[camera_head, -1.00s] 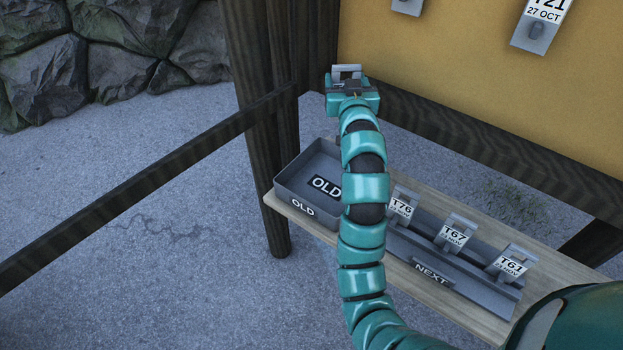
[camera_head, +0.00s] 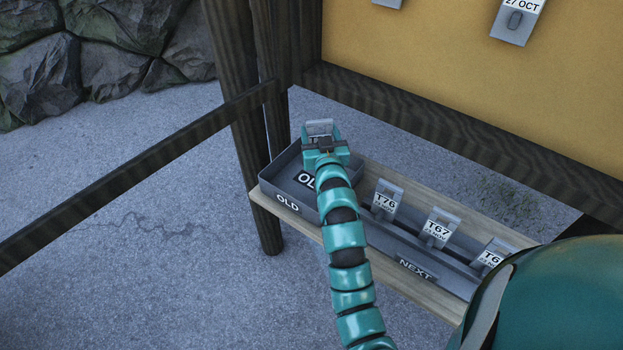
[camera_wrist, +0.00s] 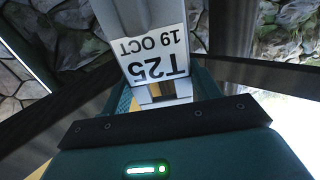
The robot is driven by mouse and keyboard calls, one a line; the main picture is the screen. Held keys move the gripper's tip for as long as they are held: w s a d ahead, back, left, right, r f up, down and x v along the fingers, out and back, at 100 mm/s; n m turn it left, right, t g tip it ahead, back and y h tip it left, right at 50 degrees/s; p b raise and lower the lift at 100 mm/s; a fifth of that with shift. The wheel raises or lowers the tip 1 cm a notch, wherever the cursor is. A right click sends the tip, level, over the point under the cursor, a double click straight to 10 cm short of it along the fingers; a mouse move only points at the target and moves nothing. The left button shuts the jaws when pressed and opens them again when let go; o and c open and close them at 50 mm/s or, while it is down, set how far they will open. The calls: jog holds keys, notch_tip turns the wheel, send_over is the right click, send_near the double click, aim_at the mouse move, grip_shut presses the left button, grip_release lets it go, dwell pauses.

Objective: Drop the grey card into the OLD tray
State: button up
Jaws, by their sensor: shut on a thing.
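My gripper (camera_head: 322,141) is shut on a grey card (camera_head: 319,127) and holds it over the back part of the OLD tray (camera_head: 276,184). In the wrist view the grey card (camera_wrist: 156,50) shows a white label reading T25, 19 OCT, upside down. The OLD tray is a dark grey open box at the left end of a wooden shelf, with OLD labels on its front and floor. My arm hides its right part. Whether the card touches the tray cannot be told.
Right of the tray, a grey NEXT rack (camera_head: 415,268) holds several cards, among them T76 (camera_head: 386,200) and T67 (camera_head: 437,229). A yellow board (camera_head: 420,60) with hanging cards stands behind. A dark wooden post (camera_head: 245,120) and rail (camera_head: 140,168) stand at left.

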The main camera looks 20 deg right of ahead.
jog(key=shift+f, duration=1.7)
jog(key=o, duration=1.1)
jog(key=s+a+p, duration=0.1)
jog(key=s+a, duration=0.1)
jog(key=s, duration=1.5)
jog(key=shift+s+p, duration=0.15)
jog(key=shift+p, duration=0.25)
